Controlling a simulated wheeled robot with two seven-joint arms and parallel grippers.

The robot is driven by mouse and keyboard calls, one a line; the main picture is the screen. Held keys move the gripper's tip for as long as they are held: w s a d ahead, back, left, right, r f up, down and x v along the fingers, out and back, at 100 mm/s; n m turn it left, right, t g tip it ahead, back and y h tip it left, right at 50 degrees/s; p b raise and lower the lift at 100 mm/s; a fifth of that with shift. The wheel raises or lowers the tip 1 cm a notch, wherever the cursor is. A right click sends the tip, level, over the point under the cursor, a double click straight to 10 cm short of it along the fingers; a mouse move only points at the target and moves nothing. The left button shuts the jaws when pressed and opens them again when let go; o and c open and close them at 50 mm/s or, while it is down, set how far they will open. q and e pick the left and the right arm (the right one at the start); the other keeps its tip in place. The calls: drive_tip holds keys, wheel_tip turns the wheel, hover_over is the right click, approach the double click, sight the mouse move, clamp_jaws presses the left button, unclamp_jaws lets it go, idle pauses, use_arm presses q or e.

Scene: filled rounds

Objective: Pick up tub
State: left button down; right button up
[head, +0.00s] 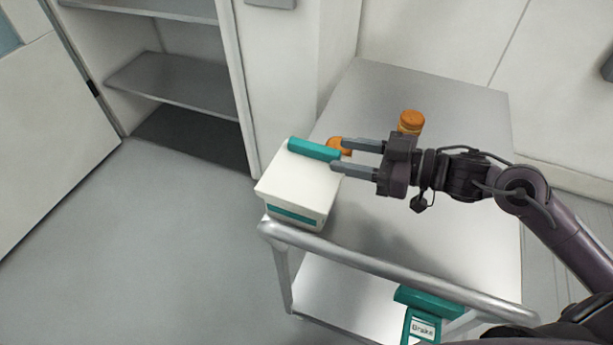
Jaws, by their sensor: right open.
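A white box-shaped tub (297,190) with a teal bar (315,149) along its back top edge and a teal stripe on its front stands at the cart's left front corner. My right gripper (340,155) reaches in from the right. It is open and empty, and its two fingers point left at the right end of the teal bar. One fingertip overlaps the tub's right edge in the picture; I cannot tell whether they touch. My left gripper is out of view.
The tub stands on a grey metal cart (450,100) with a front rail (380,268). An orange-lidded jar (411,121) stands behind my gripper, and another orange item (338,146) is partly hidden by a finger. A teal labelled item (428,312) is low at the front. Shelves (175,85) stand left.

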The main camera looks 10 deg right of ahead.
sight(314, 146)
drive_tip(key=shift+p+x, duration=0.5)
drive_tip(key=shift+x, duration=3.15)
drive_tip(key=shift+r, duration=0.2)
drive_tip(key=shift+d, duration=0.1)
drive_tip(key=shift+c, duration=0.5)
clamp_jaws()
